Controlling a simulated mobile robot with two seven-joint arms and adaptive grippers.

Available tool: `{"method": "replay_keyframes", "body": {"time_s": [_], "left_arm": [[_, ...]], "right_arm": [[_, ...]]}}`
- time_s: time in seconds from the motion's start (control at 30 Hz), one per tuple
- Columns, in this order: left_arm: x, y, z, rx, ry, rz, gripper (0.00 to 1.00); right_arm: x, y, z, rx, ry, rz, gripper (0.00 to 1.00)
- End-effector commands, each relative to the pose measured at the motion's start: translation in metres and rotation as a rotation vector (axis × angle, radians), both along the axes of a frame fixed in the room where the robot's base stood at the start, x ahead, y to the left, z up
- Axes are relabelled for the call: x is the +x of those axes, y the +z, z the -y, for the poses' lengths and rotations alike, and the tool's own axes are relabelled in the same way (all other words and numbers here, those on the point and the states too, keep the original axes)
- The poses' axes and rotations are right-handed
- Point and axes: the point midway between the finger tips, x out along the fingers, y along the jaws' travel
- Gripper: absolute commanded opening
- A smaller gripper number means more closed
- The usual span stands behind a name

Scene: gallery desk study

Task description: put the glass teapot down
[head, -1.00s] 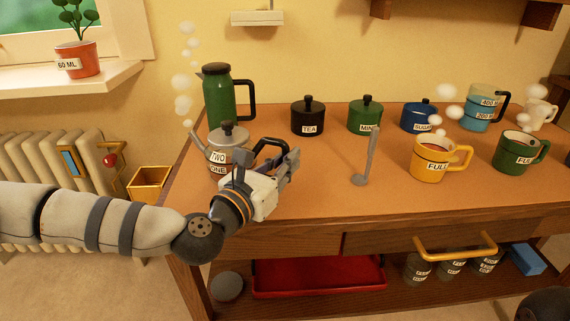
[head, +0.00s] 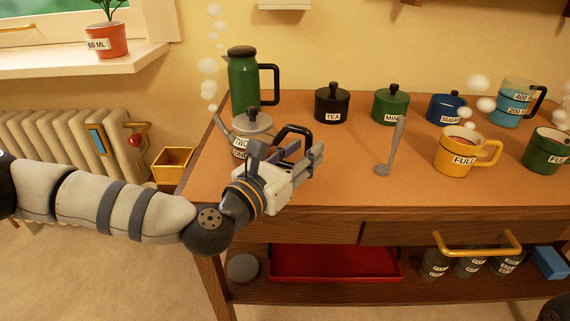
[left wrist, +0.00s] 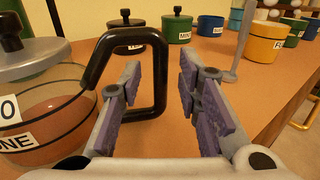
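The glass teapot (head: 252,125) stands upright at the left end of the desk, with a grey lid, a spout to the left and a black handle. Its clear body shows brownish liquid and labels in the left wrist view (left wrist: 45,110). My left gripper (head: 318,155) is at the handle side of the teapot. In the left wrist view its two purple-padded fingers (left wrist: 160,100) are apart. The upright bar of the black handle (left wrist: 159,75) shows between them, nearer the left finger; I cannot tell whether they touch. My right gripper is out of view.
A green jug (head: 243,85) stands behind the teapot. A tea canister (head: 332,104), other canisters and a yellow mug (head: 456,153) stand to the right. A grey ladle (head: 391,147) stands upright. The desk front between teapot and ladle is bare.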

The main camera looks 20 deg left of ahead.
Motion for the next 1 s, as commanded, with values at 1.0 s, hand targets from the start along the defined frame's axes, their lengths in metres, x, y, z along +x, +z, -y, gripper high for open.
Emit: {"method": "replay_keyframes", "body": {"time_s": [1.0], "left_arm": [[-0.101,-0.012,-0.016,0.056,-0.045,-0.032,0.31]], "right_arm": [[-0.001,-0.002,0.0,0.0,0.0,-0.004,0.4]]}}
